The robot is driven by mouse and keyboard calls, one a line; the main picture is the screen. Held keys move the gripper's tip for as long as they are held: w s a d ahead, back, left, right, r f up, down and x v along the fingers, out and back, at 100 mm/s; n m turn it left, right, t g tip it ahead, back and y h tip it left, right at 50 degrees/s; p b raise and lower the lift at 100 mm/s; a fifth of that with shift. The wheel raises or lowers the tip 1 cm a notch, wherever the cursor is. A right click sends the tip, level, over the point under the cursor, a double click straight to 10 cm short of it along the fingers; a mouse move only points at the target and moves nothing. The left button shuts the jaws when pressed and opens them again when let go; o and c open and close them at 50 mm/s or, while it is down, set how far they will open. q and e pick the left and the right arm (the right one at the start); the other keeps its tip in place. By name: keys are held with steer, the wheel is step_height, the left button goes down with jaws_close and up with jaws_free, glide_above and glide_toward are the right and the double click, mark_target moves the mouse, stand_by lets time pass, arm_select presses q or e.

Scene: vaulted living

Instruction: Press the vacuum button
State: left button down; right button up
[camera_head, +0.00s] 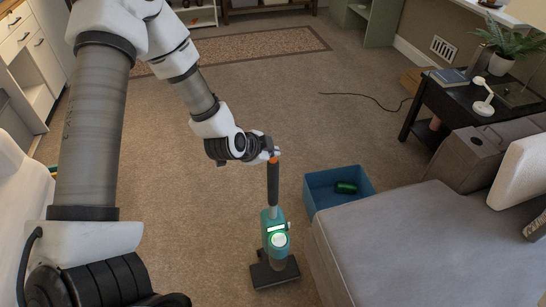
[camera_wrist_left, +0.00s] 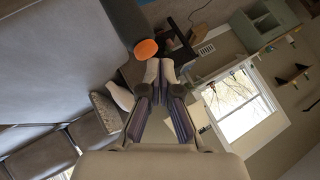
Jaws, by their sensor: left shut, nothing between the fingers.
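The vacuum stands upright on the carpet in the head view, with a teal body (camera_head: 275,232), a lit round panel, a dark floor head (camera_head: 274,273) and a black handle (camera_head: 273,185). An orange button (camera_head: 274,160) caps the handle. In the left wrist view the orange button (camera_wrist_left: 145,48) and dark handle (camera_wrist_left: 122,18) lie just beyond the fingertips, slightly left. My left gripper (camera_head: 272,151) is shut and empty, right at the handle's top; I cannot tell whether it touches the button. Its closed fingers also show in the wrist view (camera_wrist_left: 160,68). My right gripper is out of view.
A blue bin (camera_head: 325,190) holding a green can (camera_head: 346,187) stands right of the vacuum. A grey sofa (camera_head: 420,250) fills the lower right. A black side table (camera_head: 440,100) stands beyond it, with a cable on the carpet. The carpet behind the vacuum is mostly clear.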

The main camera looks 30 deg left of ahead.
mark_target(272, 160)
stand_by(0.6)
arm_select(q)
steer(key=shift+f, duration=0.45)
steer(key=shift+r+p, duration=0.45)
steer(key=shift+p, duration=0.1)
steer(key=shift+r, duration=0.1)
step_height(272, 160, up, 6)
steer(key=p, duration=0.7)
